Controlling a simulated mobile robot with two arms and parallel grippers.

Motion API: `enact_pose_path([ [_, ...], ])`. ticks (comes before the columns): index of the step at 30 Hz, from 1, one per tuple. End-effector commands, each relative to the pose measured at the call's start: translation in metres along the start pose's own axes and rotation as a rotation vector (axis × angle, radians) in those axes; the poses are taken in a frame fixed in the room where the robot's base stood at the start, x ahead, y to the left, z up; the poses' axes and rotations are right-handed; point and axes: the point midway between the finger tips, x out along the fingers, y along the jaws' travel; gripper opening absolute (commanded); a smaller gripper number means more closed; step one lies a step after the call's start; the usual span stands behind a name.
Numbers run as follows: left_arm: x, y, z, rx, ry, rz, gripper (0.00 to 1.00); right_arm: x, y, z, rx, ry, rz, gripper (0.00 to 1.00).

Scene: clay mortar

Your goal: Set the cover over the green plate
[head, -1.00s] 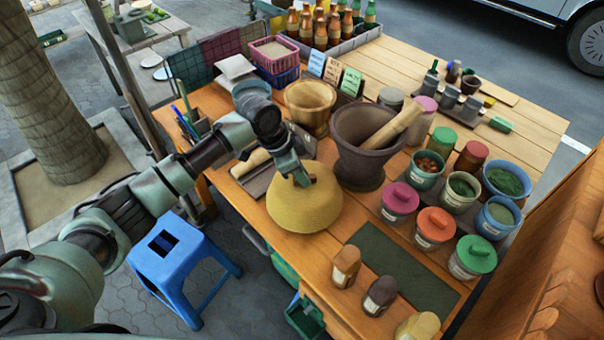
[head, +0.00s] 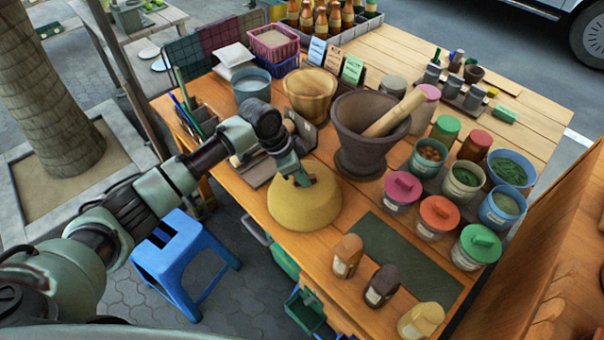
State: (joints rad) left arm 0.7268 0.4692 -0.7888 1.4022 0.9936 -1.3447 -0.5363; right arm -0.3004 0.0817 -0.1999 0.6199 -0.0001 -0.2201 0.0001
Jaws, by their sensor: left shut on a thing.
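The cover (head: 306,207) is a yellow, woven-looking dome near the left front edge of the wooden table. My left gripper (head: 303,180) is shut on the top of the cover, with the dome hanging below its fingers. I cannot tell whether the rim touches the table or is slightly above it. No green plate shows; the area under the cover is hidden. My right gripper is not in view.
A dark mortar with a pestle (head: 371,130) stands just behind and right of the cover. A green mat (head: 405,262) lies to the right, with lidded jars (head: 438,217) beyond it. A blue stool (head: 187,262) is below left.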

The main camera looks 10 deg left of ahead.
Motion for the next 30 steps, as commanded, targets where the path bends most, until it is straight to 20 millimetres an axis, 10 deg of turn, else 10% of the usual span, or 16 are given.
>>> enact_pose_path([
  [3,0.000,0.000,-0.001,0.000,0.001,0.000,0.41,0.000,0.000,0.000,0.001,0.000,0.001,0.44],
  [14,-0.002,0.000,0.000,0.000,0.000,0.000,0.41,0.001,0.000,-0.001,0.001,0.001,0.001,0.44],
  [30,-0.074,-0.001,0.000,0.000,0.000,-0.001,0.41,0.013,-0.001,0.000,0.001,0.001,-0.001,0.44],
])
